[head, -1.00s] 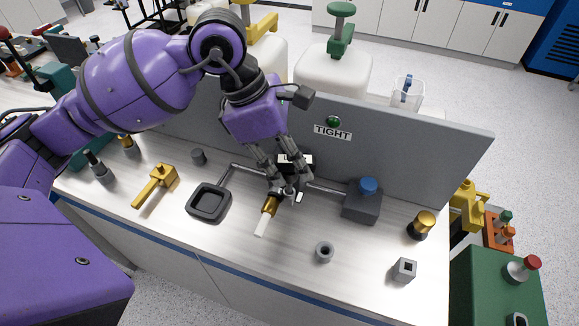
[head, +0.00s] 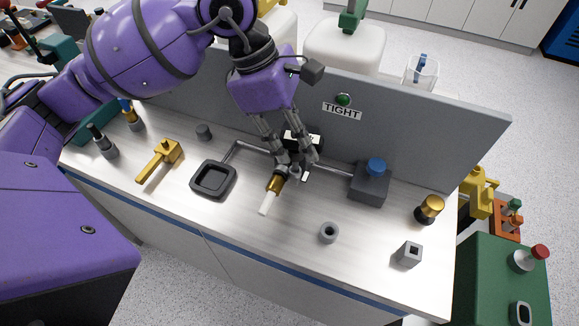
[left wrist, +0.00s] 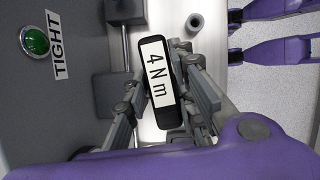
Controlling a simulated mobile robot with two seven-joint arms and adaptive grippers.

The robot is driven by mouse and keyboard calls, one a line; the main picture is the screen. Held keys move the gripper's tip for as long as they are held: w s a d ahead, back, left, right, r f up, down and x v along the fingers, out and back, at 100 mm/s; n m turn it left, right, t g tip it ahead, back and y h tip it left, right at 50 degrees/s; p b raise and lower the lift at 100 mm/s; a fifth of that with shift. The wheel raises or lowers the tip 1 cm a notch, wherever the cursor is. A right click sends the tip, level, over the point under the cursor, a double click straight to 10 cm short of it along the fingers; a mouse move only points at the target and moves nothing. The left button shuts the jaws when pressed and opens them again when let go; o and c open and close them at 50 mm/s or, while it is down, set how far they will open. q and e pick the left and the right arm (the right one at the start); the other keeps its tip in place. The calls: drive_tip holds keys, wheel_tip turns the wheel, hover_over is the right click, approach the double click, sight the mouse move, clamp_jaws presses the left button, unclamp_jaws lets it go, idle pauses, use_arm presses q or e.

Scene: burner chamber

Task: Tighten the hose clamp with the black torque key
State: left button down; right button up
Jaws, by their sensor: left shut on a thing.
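My left gripper (head: 292,165) is shut on the black torque key (head: 301,137), over the middle of the bench. In the left wrist view the key (left wrist: 158,84) shows a white label reading "4 N m" between the gripper's fingers (left wrist: 165,108). Just below the fingertips in the head view, a brass fitting (head: 274,185) with a white hose end (head: 266,204) points toward the front. The hose clamp cannot be made out; the fingers and key cover that spot. A green lamp (head: 343,99) sits above a "TIGHT" sign (head: 341,113) on the grey panel. My right gripper is not in view.
A grey panel (head: 440,120) stands behind the work spot. A black tray (head: 213,192) and a yellow tool (head: 160,160) lie left. A grey block with a blue knob (head: 376,165) stands right. A grey ring (head: 329,232) and square-holed block (head: 409,253) are in front.

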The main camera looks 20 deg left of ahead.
use_arm(q)
drive_tip(key=shift+m, duration=0.4)
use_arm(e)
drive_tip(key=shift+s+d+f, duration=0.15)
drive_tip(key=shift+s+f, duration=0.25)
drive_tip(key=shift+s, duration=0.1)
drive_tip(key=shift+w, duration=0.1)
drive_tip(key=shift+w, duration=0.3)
use_arm(q)
drive_tip(key=shift+m+b, duration=0.3)
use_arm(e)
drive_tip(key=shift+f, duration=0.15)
use_arm(q)
drive_tip(key=shift+m+g+b, duration=0.3)
drive_tip(key=shift+m+g, duration=0.2)
drive_tip(key=shift+m, duration=0.4)
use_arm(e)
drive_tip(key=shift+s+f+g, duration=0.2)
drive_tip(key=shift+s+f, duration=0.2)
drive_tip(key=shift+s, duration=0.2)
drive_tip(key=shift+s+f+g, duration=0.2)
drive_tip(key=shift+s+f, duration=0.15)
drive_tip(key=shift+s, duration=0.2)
